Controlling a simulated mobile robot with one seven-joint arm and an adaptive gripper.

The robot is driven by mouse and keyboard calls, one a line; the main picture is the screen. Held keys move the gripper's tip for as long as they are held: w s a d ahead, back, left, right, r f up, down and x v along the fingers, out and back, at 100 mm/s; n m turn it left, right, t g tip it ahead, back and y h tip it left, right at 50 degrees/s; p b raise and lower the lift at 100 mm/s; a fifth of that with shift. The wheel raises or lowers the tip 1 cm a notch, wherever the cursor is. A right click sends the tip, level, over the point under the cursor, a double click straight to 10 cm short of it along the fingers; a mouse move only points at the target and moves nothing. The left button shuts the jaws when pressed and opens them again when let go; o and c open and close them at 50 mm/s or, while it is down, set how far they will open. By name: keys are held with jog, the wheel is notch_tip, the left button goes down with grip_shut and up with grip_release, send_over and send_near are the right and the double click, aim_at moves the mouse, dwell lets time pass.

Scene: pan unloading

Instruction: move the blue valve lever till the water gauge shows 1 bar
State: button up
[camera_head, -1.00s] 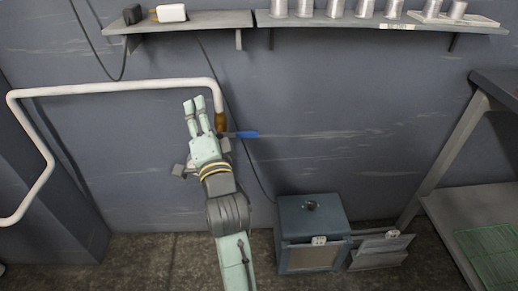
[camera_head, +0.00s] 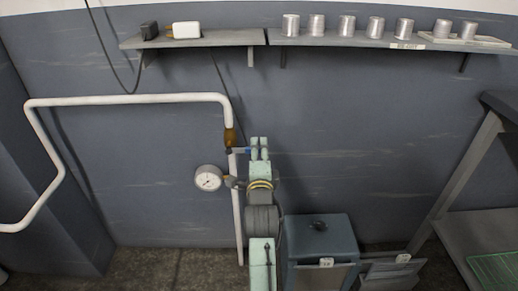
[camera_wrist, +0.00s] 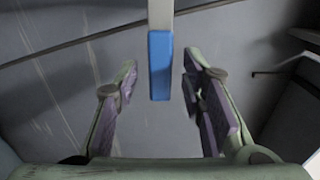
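The blue valve lever (camera_head: 247,150) sticks out to the right from the pipe below the brass-coloured fitting (camera_head: 229,138). My gripper (camera_head: 259,142) is at the lever's free end, pointing up. In the wrist view the blue lever grip (camera_wrist: 160,65) lies between my two fingers, with a clear gap on each side. My gripper is open and does not appear to touch it. The round white water gauge (camera_head: 208,178) is left of the pipe, below the lever; its needle is too small to read surely.
A white pipe (camera_head: 130,99) runs along the wall and down to the valve. A dark box (camera_head: 320,235) stands on the floor right of my arm. A wall shelf (camera_head: 350,40) with several metal cans is above. A rack (camera_head: 465,180) stands at the right.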

jog(key=shift+w, duration=0.5)
grip_shut()
dwell(0.6)
